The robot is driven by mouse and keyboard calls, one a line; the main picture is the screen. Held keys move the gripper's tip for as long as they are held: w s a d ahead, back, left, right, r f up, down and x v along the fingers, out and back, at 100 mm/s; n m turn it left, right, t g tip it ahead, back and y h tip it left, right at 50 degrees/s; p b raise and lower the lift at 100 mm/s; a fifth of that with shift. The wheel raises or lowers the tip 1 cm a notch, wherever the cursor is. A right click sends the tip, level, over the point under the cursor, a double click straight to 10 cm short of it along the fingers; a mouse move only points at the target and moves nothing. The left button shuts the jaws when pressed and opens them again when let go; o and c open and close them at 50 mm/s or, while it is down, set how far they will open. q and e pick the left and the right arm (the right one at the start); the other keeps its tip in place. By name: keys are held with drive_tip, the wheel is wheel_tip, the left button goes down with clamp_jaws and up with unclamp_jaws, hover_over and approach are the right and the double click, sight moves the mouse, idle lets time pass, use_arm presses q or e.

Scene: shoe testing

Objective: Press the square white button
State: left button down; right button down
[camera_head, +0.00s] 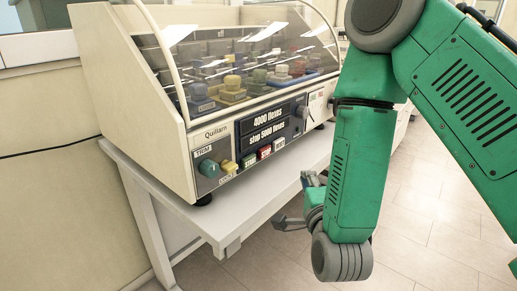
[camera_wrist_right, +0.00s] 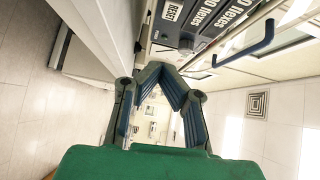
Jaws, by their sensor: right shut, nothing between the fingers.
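The square white button (camera_head: 279,145), dark-lettered, is the rightmost of a row on the front panel of the testing machine (camera_head: 140,90). It also shows in the right wrist view at the top as a white square reading RESET (camera_wrist_right: 172,11). My right gripper (camera_head: 282,223) is in front of the table and lower than the panel, apart from the button. In the right wrist view my right gripper's fingers (camera_wrist_right: 161,72) are closed together with nothing between them. My left gripper is not in view.
A blue handle (camera_wrist_right: 250,45) shows in the right wrist view.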

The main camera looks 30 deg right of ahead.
drive_tip(key=shift+w+r, duration=0.1)
drive_tip(key=shift+r, duration=0.15)
approach(282, 144)
drive_tip(key=w+d, duration=0.1)
drive_tip(key=d, duration=0.1)
drive_tip(key=w+d, duration=0.2)
drive_tip(key=shift+w+d+p, duration=0.15)
drive_tip(key=shift+d+p, duration=0.1)
drive_tip(key=shift+p, duration=0.15)
drive_tip(key=shift+w+a, duration=0.3)
drive_tip(key=shift+w, duration=0.25)
drive_tip(key=shift+w+a, duration=0.25)
drive_tip(key=shift+w, duration=0.3)
drive_tip(key=shift+w+a, duration=0.4)
drive_tip(key=shift+w, duration=0.15)
